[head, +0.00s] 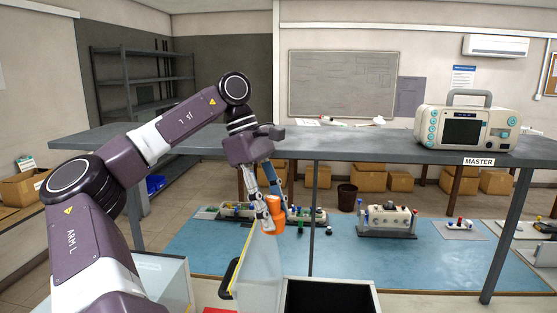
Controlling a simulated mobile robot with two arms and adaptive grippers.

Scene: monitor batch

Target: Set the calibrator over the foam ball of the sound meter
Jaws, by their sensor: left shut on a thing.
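My left gripper (268,210) is shut on an orange cylinder (276,217), which looks like the calibrator. It holds it above the front part of the blue bench mat (440,262), with small devices behind it. I cannot make out for certain which item is the sound meter. A small dark round thing (328,231) on the mat, to the right of the held cylinder, may be a foam ball, but it is too small to tell. My right gripper is not in view.
A beige monitor (463,129) stands on the raised grey shelf (330,140), labelled MASTER. A beige device (389,217) sits on the mat at centre right. A black open bin (330,297) and a clear-walled container (258,265) are at the front. Mat between devices is partly clear.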

